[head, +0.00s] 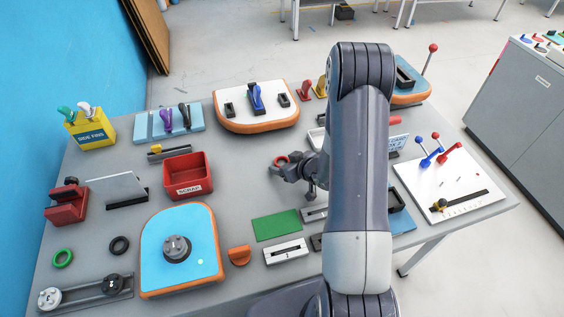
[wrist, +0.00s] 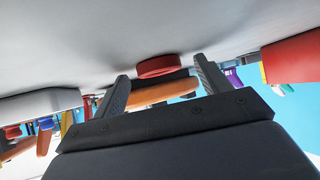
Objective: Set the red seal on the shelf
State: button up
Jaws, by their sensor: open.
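The red seal (head: 276,161) is a small ring near the middle of the grey table in the head view. In the wrist view, the red seal (wrist: 158,66) shows between and slightly beyond the two fingertips, against the pale table surface. My gripper (head: 281,171) is low over the table at the seal, and its fingers (wrist: 161,72) are apart with a gap on both sides of the seal. Contact with the seal cannot be made out. Which object is the shelf is not clear, and my arm hides part of the table's right side.
A green ring (head: 63,258) and a black ring (head: 119,245) lie at the front left. A red scrap bin (head: 187,188) stands left of my gripper. A green mat (head: 276,226) lies in front of it. A white, orange-edged board (head: 240,122) is behind.

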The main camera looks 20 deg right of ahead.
jog(key=c, duration=1.1)
